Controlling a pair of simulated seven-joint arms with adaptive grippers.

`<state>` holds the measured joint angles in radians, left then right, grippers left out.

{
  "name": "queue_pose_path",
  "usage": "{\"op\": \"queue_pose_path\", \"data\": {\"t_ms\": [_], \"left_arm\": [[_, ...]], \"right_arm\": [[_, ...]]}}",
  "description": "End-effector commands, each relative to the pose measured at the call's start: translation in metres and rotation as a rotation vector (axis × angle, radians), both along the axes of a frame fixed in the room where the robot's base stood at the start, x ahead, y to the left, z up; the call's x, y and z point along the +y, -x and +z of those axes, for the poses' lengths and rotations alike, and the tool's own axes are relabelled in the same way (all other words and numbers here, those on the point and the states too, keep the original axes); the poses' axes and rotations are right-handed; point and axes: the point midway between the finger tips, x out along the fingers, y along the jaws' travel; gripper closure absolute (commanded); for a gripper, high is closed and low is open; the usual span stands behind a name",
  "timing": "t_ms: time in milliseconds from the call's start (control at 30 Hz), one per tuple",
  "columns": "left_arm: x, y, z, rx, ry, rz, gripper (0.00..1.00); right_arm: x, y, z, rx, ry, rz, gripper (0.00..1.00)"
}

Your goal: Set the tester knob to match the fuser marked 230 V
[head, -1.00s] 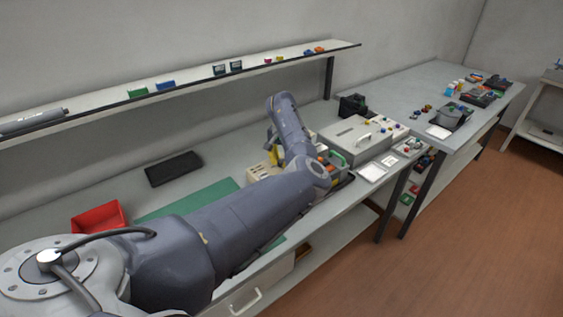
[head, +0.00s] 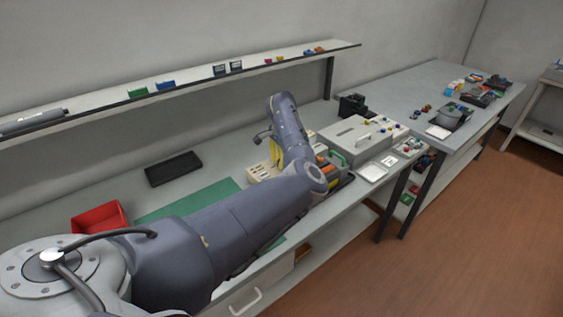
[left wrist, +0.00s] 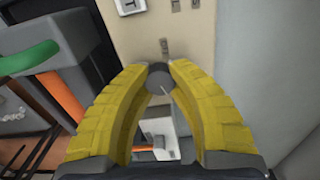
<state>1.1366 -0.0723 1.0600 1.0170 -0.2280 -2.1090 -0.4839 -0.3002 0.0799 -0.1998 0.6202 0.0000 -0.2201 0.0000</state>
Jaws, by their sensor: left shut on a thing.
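The tester is a cream box (head: 262,173) on the bench, partly behind my left arm in the head view. In the left wrist view its cream panel (left wrist: 150,38) fills the top middle. My left gripper (left wrist: 159,70) has yellow fingers whose tips are closed on the dark round knob (left wrist: 159,80), which has a pale line on it. Small marks show on the panel above, too small to read. A fuser unit with a green handle (left wrist: 28,58) and orange parts stands beside the tester; it also shows in the head view (head: 331,171). No 230 V marking is legible.
A grey lidded case (head: 352,137) stands right of the fuser. A red bin (head: 98,215), a green mat (head: 205,197) and a black pad (head: 173,168) lie to the left. A shelf (head: 200,85) runs above the bench along the wall.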

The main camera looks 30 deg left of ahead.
Motion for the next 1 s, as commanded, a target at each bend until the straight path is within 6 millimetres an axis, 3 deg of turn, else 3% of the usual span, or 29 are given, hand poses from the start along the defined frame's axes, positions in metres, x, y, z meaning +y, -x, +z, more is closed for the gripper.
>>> {"op": "queue_pose_path", "data": {"t_ms": [467,500,733,1000], "left_arm": [[0.0001,-0.0001,0.0003,0.000,-0.001,-0.011,1.00],[0.0001,-0.0001,0.0003,0.000,-0.001,-0.011,0.77],[0.0001,-0.0001,0.0002,0.000,0.000,-0.011,0.50],[0.0001,-0.0001,0.0007,0.000,0.000,-0.011,0.48]], "right_arm": [[0.0001,-0.0001,0.0000,0.000,0.000,0.000,1.00],[0.0001,0.0000,0.0000,0.000,0.000,0.000,1.00],[0.0001,-0.0001,0.0000,0.000,0.000,0.000,1.00],[-0.0015,-0.0004,-0.0002,0.000,0.001,0.001,1.00]]}}
